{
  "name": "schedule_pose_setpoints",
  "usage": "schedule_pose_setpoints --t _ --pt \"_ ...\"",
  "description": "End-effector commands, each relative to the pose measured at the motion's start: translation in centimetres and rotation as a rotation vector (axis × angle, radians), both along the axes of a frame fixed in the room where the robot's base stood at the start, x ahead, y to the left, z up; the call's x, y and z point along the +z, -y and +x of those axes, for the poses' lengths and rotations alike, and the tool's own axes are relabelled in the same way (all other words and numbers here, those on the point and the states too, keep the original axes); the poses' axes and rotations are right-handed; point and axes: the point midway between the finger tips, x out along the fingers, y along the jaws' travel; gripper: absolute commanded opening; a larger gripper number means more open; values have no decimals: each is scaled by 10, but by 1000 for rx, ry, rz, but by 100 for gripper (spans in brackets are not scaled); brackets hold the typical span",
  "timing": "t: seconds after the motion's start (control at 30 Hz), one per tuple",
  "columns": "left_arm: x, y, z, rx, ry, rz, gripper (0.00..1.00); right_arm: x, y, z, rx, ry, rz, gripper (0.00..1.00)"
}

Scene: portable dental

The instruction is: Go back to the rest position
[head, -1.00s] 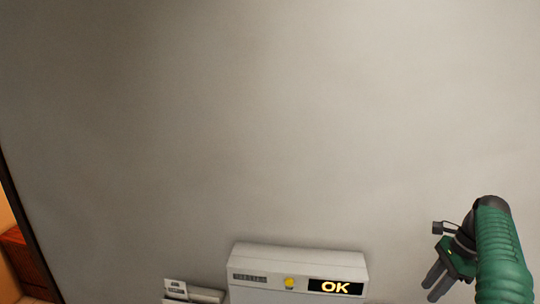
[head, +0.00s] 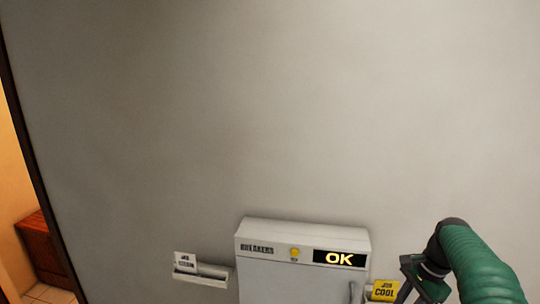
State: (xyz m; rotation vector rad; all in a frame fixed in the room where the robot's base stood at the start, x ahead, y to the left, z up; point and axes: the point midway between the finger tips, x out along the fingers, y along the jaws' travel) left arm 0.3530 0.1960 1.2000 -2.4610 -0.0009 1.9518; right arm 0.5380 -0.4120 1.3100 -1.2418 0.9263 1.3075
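My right arm (head: 475,262) comes in from the lower right, green with a dark wrist joint. My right gripper (head: 424,282) hangs at the bottom edge, beside a yellow card. Its fingertips are cut off by the frame, so I cannot see whether it is open or shut. My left gripper is not in view.
A white box labelled BREAKERS (head: 300,235), with a yellow button and a lit OK display (head: 339,258), is at the bottom centre. A small holder with a card (head: 186,264) is to its left. A yellow COOL card (head: 384,291) is to its right. A doorway opens at far left.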

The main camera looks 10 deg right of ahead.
Motion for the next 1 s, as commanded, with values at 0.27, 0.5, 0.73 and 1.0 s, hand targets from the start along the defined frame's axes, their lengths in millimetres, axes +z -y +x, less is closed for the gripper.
schedule_pose_setpoints --t 0.27,0.5,0.73,1.0 --pt "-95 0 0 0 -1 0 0 -146 -123 -58 629 99 -188 29" --pt "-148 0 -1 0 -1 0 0 -246 -202 -159 1241 206 -347 29" --pt "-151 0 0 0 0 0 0 -261 -214 -185 1392 236 -382 29" --pt "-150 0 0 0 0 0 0 -260 -214 -185 1387 233 -380 29"
